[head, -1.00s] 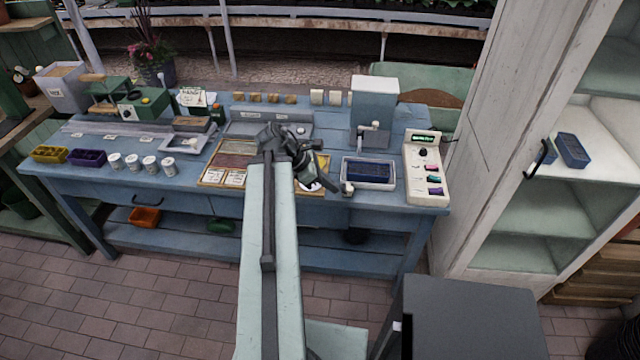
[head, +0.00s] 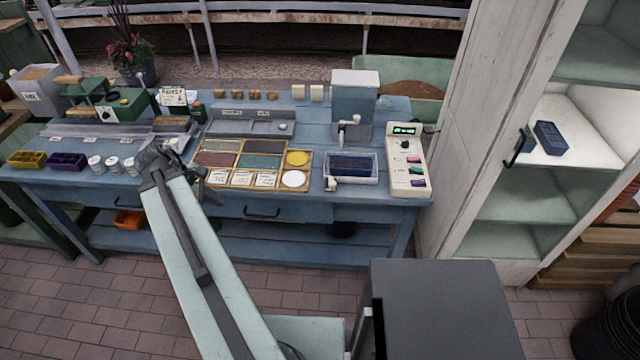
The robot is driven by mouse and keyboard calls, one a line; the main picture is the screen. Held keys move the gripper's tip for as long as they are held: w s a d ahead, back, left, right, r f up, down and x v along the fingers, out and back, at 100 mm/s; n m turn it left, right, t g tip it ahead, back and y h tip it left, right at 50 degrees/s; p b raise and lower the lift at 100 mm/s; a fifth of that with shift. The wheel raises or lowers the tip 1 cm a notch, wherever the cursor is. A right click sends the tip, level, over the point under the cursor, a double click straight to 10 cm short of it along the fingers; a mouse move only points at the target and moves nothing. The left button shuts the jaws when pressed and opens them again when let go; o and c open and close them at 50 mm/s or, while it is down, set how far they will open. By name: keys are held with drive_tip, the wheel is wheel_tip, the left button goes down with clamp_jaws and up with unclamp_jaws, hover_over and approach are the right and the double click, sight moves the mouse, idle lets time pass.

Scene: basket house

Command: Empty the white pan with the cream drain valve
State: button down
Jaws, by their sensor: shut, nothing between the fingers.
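The white pan (head: 373,179) stands at the right part of the blue workbench, with a dark blue rack-like thing (head: 353,166) inside it. The small cream drain valve (head: 330,184) is at the pan's front left corner; its setting is too small to tell. Whether the pan holds liquid cannot be made out. My gripper (head: 208,190) is shut and empty at the bench's front left, well left of the pan and valve. The arm hides part of the gripper.
A grey dispenser box (head: 354,95) with a pale tap stands behind the pan. A cream control box (head: 408,162) stands to its right. A tray of coloured panels (head: 309,170) lies to its left. White cups (head: 112,163) stand near my arm. A tall white cabinet (head: 475,120) is at right.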

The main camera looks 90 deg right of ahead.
drive_tip(key=w+a+f+t+y, duration=0.1)
drive_tip(key=w+a+f+t, duration=0.15)
drive_tip(key=w+a, duration=1.9)
drive_tip(key=w+a+m+t+y, duration=0.1)
drive_tip(key=w+a, duration=0.3)
drive_tip(key=a, duration=0.9)
drive_tip(key=w+a+y, duration=0.1)
drive_tip(key=w+a, duration=0.2)
drive_tip(key=a, duration=1.1)
drive_tip(key=shift+w+a+m+t, duration=0.3)
drive_tip(key=shift+w+m+t, duration=0.05)
drive_tip(key=shift+w+m, duration=0.05)
